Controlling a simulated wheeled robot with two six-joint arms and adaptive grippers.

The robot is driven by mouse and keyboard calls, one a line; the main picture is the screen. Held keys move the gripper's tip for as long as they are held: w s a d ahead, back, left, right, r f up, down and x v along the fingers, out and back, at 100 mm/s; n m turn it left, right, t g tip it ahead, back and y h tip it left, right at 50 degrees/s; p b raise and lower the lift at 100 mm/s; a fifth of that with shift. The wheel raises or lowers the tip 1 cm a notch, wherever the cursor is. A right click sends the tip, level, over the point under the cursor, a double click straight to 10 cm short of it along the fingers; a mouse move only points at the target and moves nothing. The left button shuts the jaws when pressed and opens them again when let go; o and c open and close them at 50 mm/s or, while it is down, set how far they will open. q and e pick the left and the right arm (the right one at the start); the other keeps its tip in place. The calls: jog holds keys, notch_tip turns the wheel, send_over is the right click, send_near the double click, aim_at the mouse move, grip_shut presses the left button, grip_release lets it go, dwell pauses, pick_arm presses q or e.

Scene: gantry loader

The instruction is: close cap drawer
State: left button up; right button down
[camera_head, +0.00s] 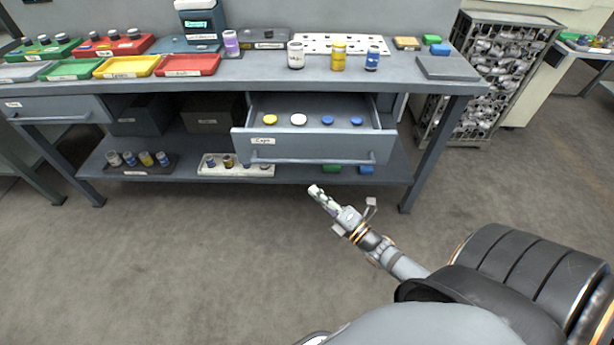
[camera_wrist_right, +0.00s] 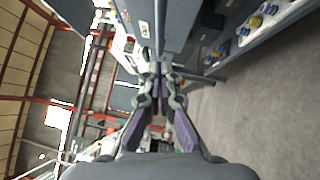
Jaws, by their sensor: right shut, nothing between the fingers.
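The cap drawer (camera_head: 312,148) is pulled out from under the workbench, with a label on its front and a long bar handle. Inside it lie a yellow cap (camera_head: 270,119), a white cap (camera_head: 298,119) and two blue caps. My right gripper (camera_head: 315,190) is shut and empty, in front of and below the drawer front, apart from it in the head view. In the right wrist view its fingers (camera_wrist_right: 157,92) are together, and a grey panel edge lies just beyond them. My left gripper is not in view.
The workbench (camera_head: 265,84) top holds colored trays, a purple bottle and white, yellow and blue jars. Small jars and a white tray stand on the lower shelf (camera_head: 190,178). A wire rack stands at right. The floor in front is clear.

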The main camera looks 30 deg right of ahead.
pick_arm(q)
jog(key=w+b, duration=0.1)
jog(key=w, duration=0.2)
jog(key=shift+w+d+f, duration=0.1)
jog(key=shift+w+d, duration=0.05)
pick_arm(e)
jog(key=w+d+r, duration=0.1)
jog(key=w, duration=0.6)
jog(key=shift+w+r, duration=0.15)
jog(key=shift+w, duration=0.05)
jog(key=shift+d, duration=0.1)
